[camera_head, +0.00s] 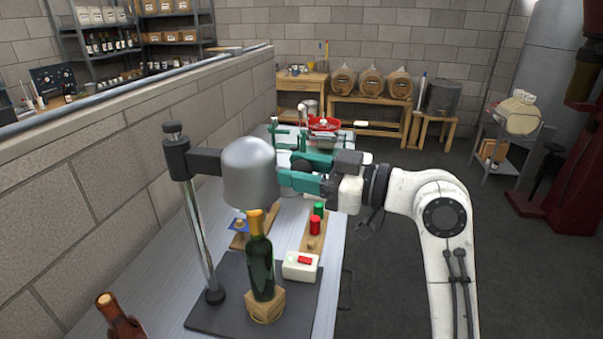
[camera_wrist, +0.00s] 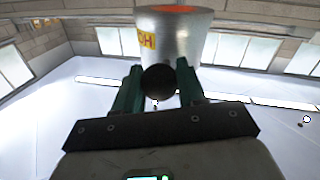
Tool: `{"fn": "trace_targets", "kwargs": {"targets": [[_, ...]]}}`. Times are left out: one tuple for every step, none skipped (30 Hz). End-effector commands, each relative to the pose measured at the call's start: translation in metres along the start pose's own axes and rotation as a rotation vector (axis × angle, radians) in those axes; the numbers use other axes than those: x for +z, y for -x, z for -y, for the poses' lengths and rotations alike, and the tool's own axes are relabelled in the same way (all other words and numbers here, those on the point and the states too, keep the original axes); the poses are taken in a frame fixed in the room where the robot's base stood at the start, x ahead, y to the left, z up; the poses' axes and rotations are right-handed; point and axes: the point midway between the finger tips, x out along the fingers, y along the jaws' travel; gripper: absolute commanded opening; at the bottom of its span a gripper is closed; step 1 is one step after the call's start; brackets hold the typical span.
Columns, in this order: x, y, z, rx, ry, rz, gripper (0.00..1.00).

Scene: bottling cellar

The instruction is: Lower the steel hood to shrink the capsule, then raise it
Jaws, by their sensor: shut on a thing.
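The steel hood (camera_head: 252,172) hangs from a black arm on a chrome post (camera_head: 199,235). In the wrist view the hood (camera_wrist: 190,45) shows a yellow label and an orange glow in its open end. My gripper (camera_head: 284,181) is at the hood's right side, its teal fingers shut on the round black knob (camera_wrist: 158,86). A dark green bottle (camera_head: 261,268) stands upright in a wooden block (camera_head: 265,306) below the hood. Its orange-gold capsule (camera_head: 255,223) shows just under the hood's rim, uncovered in this view.
A brown bottle (camera_head: 120,317) is at front left. A block wall (camera_head: 90,190) borders the bench's left.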

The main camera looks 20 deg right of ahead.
Motion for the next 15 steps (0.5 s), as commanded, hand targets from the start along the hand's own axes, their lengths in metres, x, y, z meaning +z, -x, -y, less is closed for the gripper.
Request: {"fn": "trace_targets", "kwargs": {"targets": [[-0.0091,0.0011,-0.0017,0.007,0.011,-0.017,0.41],[-0.0093,0.0012,-0.0016,0.007,0.012,-0.017,0.44],[-0.0093,0.0012,-0.0017,0.007,0.012,-0.017,0.48],[-0.0090,0.0012,-0.0017,0.006,0.011,-0.016,0.50],[-0.0085,0.0011,-0.0016,0.006,0.011,-0.016,0.53],[-0.0079,0.0011,-0.0015,0.006,0.010,-0.015,0.57],[-0.0074,0.0010,-0.0014,0.005,0.009,-0.014,0.60],[-0.0071,0.0010,-0.0014,0.005,0.009,-0.013,0.63],[-0.0066,0.0009,-0.0013,0.005,0.009,-0.013,0.63],[-0.0063,0.0008,-0.0012,0.005,0.008,-0.012,0.63],[-0.0060,0.0008,-0.0011,0.005,0.008,-0.012,0.63],[-0.0057,0.0008,-0.0011,0.004,0.008,-0.011,0.63],[-0.0055,0.0007,-0.0010,0.004,0.007,-0.011,0.63],[-0.0053,0.0008,-0.0010,0.004,0.007,-0.011,0.63],[-0.0049,0.0014,-0.0010,0.004,0.007,-0.010,0.63]]}}
